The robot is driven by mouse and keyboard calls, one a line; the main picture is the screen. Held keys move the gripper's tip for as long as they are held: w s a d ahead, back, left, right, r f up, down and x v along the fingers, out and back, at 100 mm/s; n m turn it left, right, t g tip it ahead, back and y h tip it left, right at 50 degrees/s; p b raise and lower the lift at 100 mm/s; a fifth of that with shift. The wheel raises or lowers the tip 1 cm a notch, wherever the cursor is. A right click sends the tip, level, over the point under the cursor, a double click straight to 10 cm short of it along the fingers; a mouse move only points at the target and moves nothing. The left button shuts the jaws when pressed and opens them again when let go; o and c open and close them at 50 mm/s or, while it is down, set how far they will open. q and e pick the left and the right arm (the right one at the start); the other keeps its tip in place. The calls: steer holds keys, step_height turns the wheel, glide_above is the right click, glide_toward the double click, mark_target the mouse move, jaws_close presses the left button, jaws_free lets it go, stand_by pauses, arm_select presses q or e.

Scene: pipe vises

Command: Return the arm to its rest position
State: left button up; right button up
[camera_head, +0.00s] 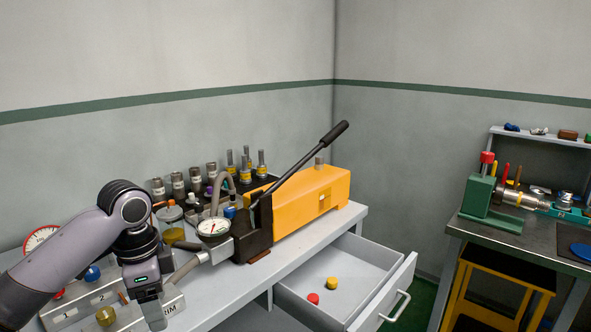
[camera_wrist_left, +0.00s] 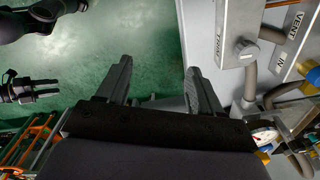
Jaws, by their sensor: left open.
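My left arm (camera_head: 70,250) comes in from the left in the head view, bent at a dark joint with its wrist pointing down. My left gripper (camera_head: 150,312) is at the lower edge of that view, in front of the numbered valve panel (camera_head: 88,310). In the left wrist view my left gripper (camera_wrist_left: 158,85) has its two fingers apart with nothing between them, over green floor. A dark gripper, apparently my right one (camera_wrist_left: 32,90), shows small at the left of the wrist view. Its jaw gap is too small to judge.
A yellow hand pump (camera_head: 310,205) with a long black lever stands on the grey bench (camera_head: 340,222). A gauge (camera_head: 213,227) and several fittings are near my left arm. An open drawer (camera_head: 385,300) holds a red and a yellow cap. A green vise (camera_head: 490,200) stands at right.

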arm_select(q)
steer(key=s+d+f+n+t+h, duration=0.25)
steer(key=d+f, duration=0.25)
steer(key=f, duration=0.6)
steer(key=s+d+f+n+t+h, duration=0.25)
steer(key=d+f, duration=0.25)
steer(key=f, duration=0.5)
steer(key=s+a+f+n+t+y, duration=0.1)
steer(key=s+a+f+n+t, duration=0.1)
steer(key=s, duration=0.6)
steer(key=s+a+f+n+t+y, duration=0.2)
steer(key=s+a+f+n+t, duration=0.1)
steer(key=s, duration=0.4)
steer(key=shift+s+a+f+n, duration=0.35)
steer(key=shift+a+f, duration=0.1)
steer(key=shift+a, duration=0.35)
arm_select(e)
steer(key=shift+w+a, duration=0.15)
steer(key=shift+w, duration=0.2)
steer(key=shift+c, duration=0.3)
